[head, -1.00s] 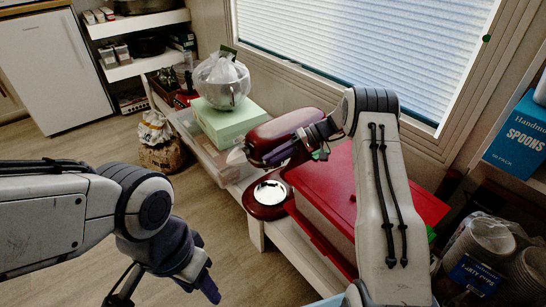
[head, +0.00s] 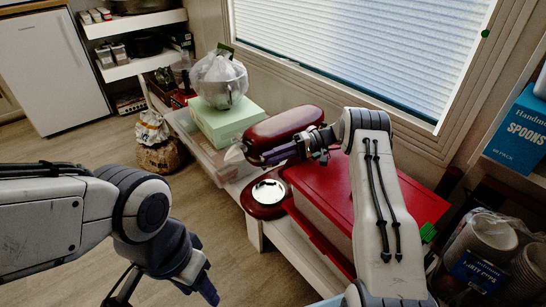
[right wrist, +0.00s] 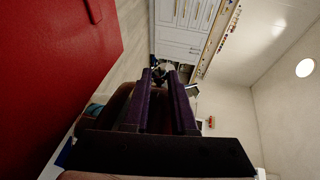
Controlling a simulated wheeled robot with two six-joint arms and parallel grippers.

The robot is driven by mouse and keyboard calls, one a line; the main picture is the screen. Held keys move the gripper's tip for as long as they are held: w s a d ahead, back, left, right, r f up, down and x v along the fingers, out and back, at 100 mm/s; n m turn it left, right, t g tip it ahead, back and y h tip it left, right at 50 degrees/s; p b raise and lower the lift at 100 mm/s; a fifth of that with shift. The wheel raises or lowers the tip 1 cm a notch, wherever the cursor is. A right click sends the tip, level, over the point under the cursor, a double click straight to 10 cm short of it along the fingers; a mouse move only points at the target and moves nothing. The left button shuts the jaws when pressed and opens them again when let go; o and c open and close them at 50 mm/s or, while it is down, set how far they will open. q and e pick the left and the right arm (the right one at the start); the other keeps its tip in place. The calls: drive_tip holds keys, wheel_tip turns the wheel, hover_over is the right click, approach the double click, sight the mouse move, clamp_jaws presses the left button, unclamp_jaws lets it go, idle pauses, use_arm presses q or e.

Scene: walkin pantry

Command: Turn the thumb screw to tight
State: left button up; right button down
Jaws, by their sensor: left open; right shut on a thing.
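A red stand mixer stands on the white bench, with its rounded head (head: 284,128) and a round base holding a shiny metal disc (head: 269,191). My right gripper (head: 264,156) reaches in from the right along the near side of the mixer head, fingers pointing left. It is shut on a small part at the mixer head, taken to be the thumb screw, which the fingers hide. My left gripper (head: 207,290) is open and empty, low over the floor, away from the mixer.
A large red-lidded box (head: 325,190) stands right of the mixer under my right arm. Bagged cups (head: 490,240) sit at the right. The floor at left is clear.

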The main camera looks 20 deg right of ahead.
drive_tip(key=c, duration=0.7)
unclamp_jaws()
drive_tip(key=shift+c, duration=0.2)
drive_tip(key=shift+d, duration=0.1)
drive_tip(key=v, duration=1)
drive_tip(key=shift+d+p, duration=0.15)
drive_tip(key=shift+p, duration=0.15)
drive_tip(key=shift+r, duration=0.1)
